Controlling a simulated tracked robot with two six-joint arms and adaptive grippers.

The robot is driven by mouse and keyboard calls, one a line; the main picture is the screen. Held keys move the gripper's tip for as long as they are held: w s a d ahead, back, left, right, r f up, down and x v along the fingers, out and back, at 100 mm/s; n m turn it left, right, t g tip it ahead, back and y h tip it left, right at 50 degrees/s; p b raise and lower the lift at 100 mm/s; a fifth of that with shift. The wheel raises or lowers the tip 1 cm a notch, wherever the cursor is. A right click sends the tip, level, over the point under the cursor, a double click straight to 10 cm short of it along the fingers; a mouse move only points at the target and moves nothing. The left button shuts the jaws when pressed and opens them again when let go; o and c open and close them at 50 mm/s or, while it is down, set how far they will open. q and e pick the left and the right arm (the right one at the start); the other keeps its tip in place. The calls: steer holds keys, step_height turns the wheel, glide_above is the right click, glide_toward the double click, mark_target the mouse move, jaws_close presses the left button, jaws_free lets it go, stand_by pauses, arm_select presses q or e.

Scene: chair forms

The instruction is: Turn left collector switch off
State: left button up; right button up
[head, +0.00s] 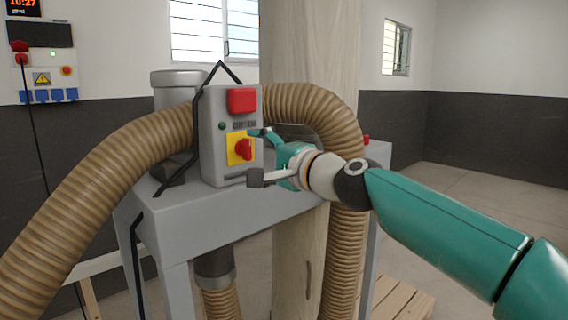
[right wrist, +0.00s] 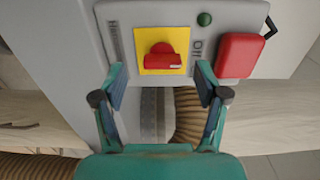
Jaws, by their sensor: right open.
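The collector's grey switch box (head: 218,120) stands on a grey metal frame in the middle of the head view. On its face is a red rotary switch (head: 244,149) on a yellow plate (head: 233,157). The switch also shows in the right wrist view (right wrist: 162,57), with its bar lying across that picture. My right gripper (head: 260,155) is open in front of the switch box. In the right wrist view its two fingers (right wrist: 160,75) stand apart, one on each side of the yellow plate's lower part. I cannot tell whether they touch the box. My left gripper is not in view.
Ribbed brown hoses (head: 110,165) curve around the box on both sides. A pale wooden post (head: 300,60) stands behind. The grey frame (head: 195,207) lies beneath the gripper. Open floor is at right.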

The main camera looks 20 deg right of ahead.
steer(key=v, duration=0.9)
steer(key=shift+s+d, duration=0.1)
